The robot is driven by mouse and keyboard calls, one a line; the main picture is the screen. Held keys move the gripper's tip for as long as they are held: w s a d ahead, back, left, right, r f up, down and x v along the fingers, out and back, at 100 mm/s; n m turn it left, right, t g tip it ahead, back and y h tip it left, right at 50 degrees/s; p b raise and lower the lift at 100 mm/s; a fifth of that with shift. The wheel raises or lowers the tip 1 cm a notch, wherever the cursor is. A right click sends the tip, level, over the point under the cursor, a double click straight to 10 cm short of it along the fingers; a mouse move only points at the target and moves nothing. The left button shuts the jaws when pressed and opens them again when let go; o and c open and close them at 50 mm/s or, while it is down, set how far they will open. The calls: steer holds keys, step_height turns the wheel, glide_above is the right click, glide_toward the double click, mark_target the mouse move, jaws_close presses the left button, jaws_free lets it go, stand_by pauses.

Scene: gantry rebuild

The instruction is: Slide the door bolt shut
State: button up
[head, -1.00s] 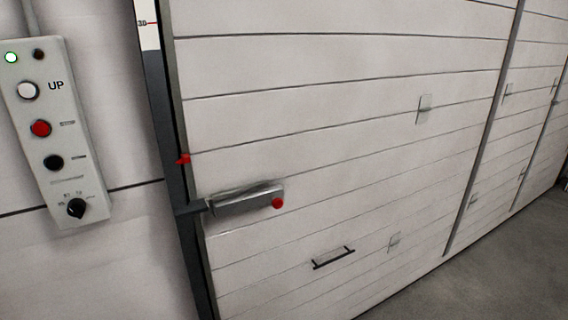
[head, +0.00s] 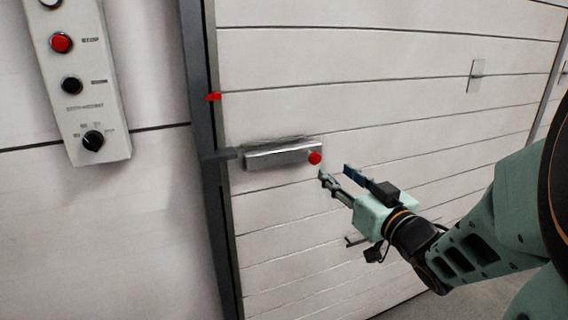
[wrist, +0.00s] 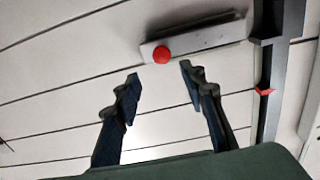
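The door bolt (head: 275,156) is a grey metal housing on the white panelled door (head: 400,105), with a round red knob (head: 315,158) at its right end. A dark piece reaches from its left end to the dark door post (head: 205,190). My gripper (head: 334,170) is just right of and below the knob, open and empty, apart from it. In the wrist view, the knob (wrist: 162,55) shows beyond and between the two open fingertips (wrist: 160,72), slightly above them. The bolt housing (wrist: 215,36) extends to the right there.
A control box (head: 85,90) with buttons and a dial is on the wall at left. A red pointer (head: 213,97) sits on the post above the bolt. A dark door handle (head: 356,241) is partly hidden behind my gripper. The door face around the bolt is flat.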

mark_target(317, 159)
steer(key=b+x, duration=0.1)
steer(key=x, duration=0.9)
steer(key=shift+w+a+f, duration=0.1)
steer(key=shift+w+a, duration=0.15)
steer(key=shift+w, duration=0.05)
jaws_close()
